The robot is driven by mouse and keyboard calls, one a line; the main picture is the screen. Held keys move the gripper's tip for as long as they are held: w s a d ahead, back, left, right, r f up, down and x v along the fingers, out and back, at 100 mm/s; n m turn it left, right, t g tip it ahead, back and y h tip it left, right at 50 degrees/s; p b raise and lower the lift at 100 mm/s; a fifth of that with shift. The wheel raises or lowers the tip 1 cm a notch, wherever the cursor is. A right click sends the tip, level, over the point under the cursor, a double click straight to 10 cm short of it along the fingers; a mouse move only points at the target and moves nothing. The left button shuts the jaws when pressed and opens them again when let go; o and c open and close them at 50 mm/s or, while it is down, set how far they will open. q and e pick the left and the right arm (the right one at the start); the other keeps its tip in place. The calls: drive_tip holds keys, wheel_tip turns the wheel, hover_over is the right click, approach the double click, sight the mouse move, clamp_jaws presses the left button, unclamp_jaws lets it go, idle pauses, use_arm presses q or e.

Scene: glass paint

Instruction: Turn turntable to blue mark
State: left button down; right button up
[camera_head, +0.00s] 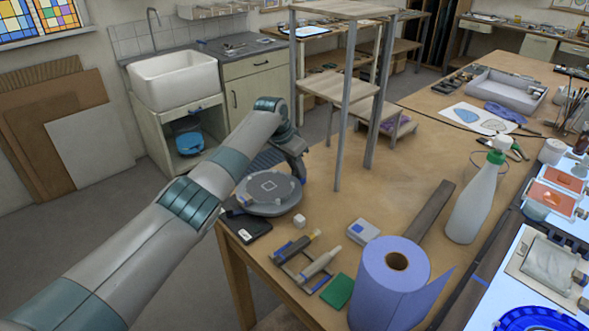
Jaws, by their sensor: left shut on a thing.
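The turntable (262,207) is a low grey round disc near the left end of the wooden table. I cannot make out a blue mark on the turntable. My right gripper is not in view.
A black flat box (247,227) sits by the turntable's near side. A wooden shelf stand (345,92) rises behind.

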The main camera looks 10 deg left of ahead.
use_arm(q)
drive_tip(key=shift+w+r, duration=0.1)
drive_tip(key=c, duration=1.6)
unclamp_jaws()
drive_tip(key=shift+c, duration=0.2)
drive_tip(key=b+v, duration=0.5)
drive_tip(key=v, duration=1.2)
drive_tip(key=shift+a, duration=0.15)
